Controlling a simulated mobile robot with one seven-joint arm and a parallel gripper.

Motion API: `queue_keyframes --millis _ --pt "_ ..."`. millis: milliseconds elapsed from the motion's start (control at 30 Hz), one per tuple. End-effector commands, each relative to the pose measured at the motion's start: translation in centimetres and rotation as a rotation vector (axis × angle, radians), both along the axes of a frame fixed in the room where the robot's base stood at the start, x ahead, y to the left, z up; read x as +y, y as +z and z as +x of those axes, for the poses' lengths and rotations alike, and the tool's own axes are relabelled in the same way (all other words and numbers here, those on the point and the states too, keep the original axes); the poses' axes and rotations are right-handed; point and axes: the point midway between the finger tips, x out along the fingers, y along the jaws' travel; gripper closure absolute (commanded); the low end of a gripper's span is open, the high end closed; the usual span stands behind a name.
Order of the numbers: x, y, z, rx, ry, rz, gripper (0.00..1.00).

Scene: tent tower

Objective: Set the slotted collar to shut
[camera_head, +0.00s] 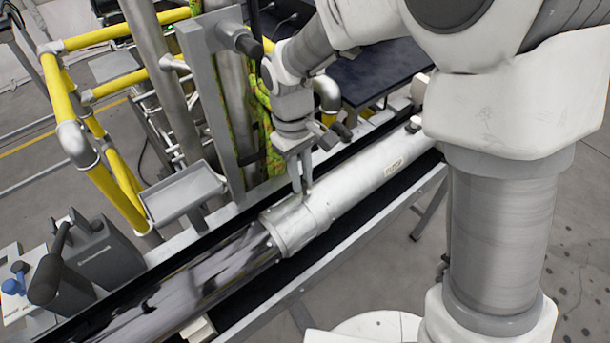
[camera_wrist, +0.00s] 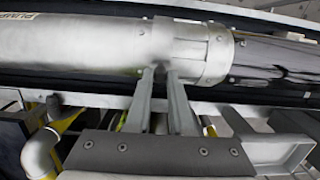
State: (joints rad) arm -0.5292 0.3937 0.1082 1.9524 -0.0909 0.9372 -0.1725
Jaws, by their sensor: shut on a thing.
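The slotted collar (camera_head: 292,230) is a silver ring around the long tube, where the silver tube section (camera_head: 360,182) meets the dark glossy section (camera_head: 205,285). In the wrist view the collar (camera_wrist: 215,55) has small screws on its rim. My gripper (camera_head: 302,188) reaches down onto the top of the collar's sleeve. In the wrist view the two fingertips (camera_wrist: 163,74) press close to the sleeve's edge with a narrow gap between them. They are shut on a small part of the collar, which the fingers mostly hide. The slot itself cannot be made out.
The tube lies in a dark trough with pale rails (camera_head: 330,252). An upright grey frame (camera_head: 208,100) and yellow pipes (camera_head: 95,40) stand behind it. A grey tray (camera_head: 185,192) and a dark box with levers (camera_head: 95,262) are at left.

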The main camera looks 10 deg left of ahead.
Motion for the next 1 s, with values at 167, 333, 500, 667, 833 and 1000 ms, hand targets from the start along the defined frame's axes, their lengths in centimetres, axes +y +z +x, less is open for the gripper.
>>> queue_keyframes --millis 167,333,500,667,833,1000 --pt "0.58 0.03 0.45 -0.013 0.002 0.013 1.0" --pt "0.6 0.04 0.45 -0.014 0.002 0.013 1.0" --pt "0.58 0.02 0.39 -0.012 0.002 0.012 0.69" --pt "0.45 -0.01 0.31 -0.008 0.002 0.009 0.49" --pt "0.35 -0.02 0.26 -0.007 0.001 0.007 0.49" --pt "0.36 0.62 0.29 -0.008 0.001 0.008 0.49"
